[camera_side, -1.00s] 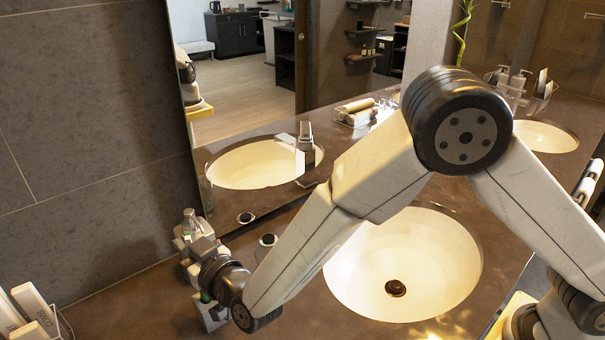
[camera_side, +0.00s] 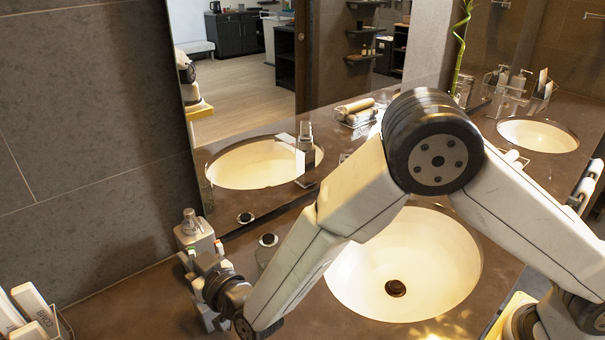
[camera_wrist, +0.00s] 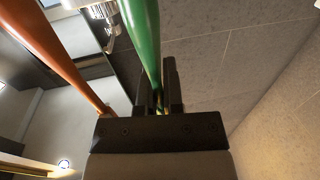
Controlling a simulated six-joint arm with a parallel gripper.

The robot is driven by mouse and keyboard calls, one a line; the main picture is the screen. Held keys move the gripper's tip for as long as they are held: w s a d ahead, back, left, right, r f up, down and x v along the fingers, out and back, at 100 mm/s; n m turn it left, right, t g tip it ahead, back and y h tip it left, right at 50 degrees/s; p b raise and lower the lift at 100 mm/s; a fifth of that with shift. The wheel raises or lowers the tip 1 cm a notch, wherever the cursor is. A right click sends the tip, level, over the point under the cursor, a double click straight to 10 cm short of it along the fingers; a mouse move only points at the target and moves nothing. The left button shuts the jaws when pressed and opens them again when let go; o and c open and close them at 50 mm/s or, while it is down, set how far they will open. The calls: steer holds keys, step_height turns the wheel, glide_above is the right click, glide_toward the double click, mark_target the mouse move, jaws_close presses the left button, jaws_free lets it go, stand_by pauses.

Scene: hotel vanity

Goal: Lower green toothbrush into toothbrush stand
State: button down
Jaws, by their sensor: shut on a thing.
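A green toothbrush (camera_wrist: 142,38) stands between the two fingers of my gripper (camera_wrist: 163,88) in the wrist view, and the gripper is shut on it. An orange toothbrush (camera_wrist: 48,52) slants up to the left of it, apart from the fingers. In the side view my gripper (camera_side: 208,283) is low over the counter, left of the near basin, and my own wrist hides most of its fingers. I cannot clearly make out the toothbrush stand or the lower end of the green toothbrush, so I cannot tell how they sit to each other.
A small dark-capped bottle (camera_side: 267,247) stands to the right. A basin (camera_side: 400,265) lies further right. A rack with white boxes (camera_side: 35,305) is at the lower left.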

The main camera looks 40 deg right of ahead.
steer(key=c, duration=0.7)
jaws_free()
steer(key=shift+s, duration=0.1)
steer(key=shift+s+d, duration=0.2)
steer(key=shift+s, duration=1.05)
steer(key=shift+s+d, duration=0.2)
steer(key=shift+s, duration=1.1)
steer(key=shift+s+d, duration=0.2)
steer(key=shift+s, duration=1.05)
steer(key=shift+w+f, duration=0.1)
steer(key=shift+f, duration=0.05)
